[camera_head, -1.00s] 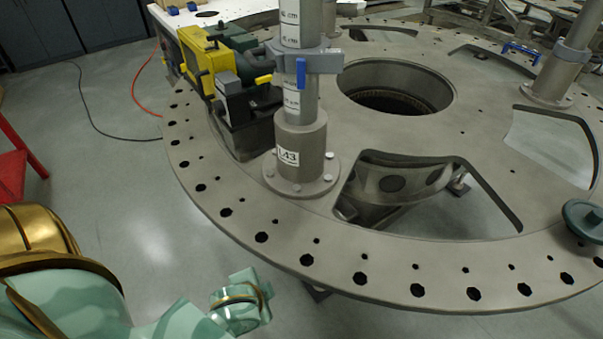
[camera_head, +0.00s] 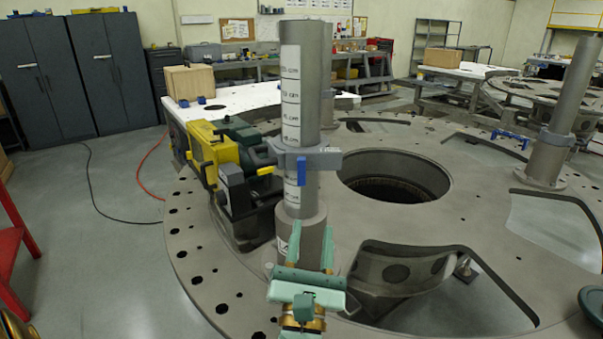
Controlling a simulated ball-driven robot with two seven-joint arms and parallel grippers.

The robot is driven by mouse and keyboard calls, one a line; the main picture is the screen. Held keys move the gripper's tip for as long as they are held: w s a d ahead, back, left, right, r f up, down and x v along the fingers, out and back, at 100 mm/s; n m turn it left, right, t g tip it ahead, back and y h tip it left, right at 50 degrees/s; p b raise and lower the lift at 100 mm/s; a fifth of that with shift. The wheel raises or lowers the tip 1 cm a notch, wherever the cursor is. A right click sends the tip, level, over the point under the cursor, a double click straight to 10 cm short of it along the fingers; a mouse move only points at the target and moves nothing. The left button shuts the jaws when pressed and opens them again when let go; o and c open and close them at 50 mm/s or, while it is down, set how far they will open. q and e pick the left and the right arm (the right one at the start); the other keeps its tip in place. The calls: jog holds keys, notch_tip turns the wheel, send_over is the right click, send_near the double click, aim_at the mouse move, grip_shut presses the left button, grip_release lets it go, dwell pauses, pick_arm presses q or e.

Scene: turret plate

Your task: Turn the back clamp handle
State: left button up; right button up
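A grey clamp (camera_head: 318,159) sits around the near upright post (camera_head: 290,105), which has white scale labels. Its blue handle (camera_head: 301,171) hangs straight down. I cannot tell which one the task calls the back clamp. My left gripper (camera_head: 311,246) is teal and points up in front of the near post's foot, below its clamp. Its two fingers stand apart with nothing seen between them, and it looks clear of the handle. My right gripper is out of view.
The round grey turret plate (camera_head: 460,225) has a large centre hole and cutouts. A yellow and green machine (camera_head: 222,152) stands beside the near post. A dark green disc (camera_head: 593,304) is at the right edge. A red stand (camera_head: 14,238) is at left, with open floor between.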

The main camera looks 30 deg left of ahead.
aim_at(301, 173)
pick_arm(q)
jog(key=w+a+r+n+g+p, duration=0.1)
jog(key=w+a, duration=0.2)
jog(key=w, duration=0.1)
jog(key=w+a+r+n+y+p, duration=0.1)
jog(key=w+a+r+n, duration=0.1)
jog(key=w+a, duration=0.2)
jog(key=w+a+r+n+g+y, duration=0.1)
jog(key=w+a+n, duration=0.1)
jog(key=w, duration=0.3)
jog(key=shift+a+r+g+p, duration=0.3)
jog(key=shift+a+p, duration=0.1)
jog(key=shift+a, duration=0.3)
jog(key=shift+y, duration=0.3)
grip_shut()
